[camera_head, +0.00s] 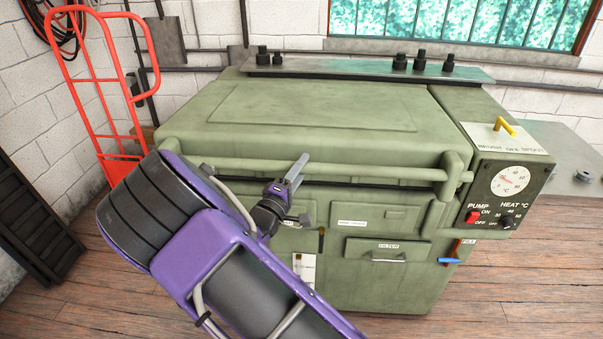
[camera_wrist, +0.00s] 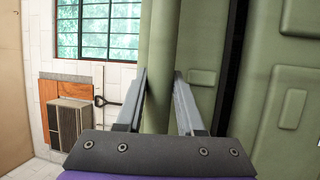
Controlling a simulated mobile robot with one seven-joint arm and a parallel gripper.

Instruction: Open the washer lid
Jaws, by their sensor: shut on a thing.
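The washer (camera_head: 375,290) is a big green metal box in the middle of the head view. Its lid (camera_head: 300,140) lies flat on top and looks down. A green handle bar (camera_head: 380,174) runs along the lid's front edge between two end brackets. My gripper (camera_head: 298,168) is at the middle of this bar, reaching it from the front. In the wrist view, the bar (camera_wrist: 159,70) passes between the two fingers of my gripper (camera_wrist: 160,85), which are shut on it. The far side of the grip is hidden in the head view.
A control box (camera_head: 500,190) with a dial and switches sits at the washer's right front. A red hand truck (camera_head: 100,90) stands at the left wall. Black knobs on a metal strip (camera_head: 350,67) stand behind the lid. Wooden floor (camera_head: 530,270) is clear at right.

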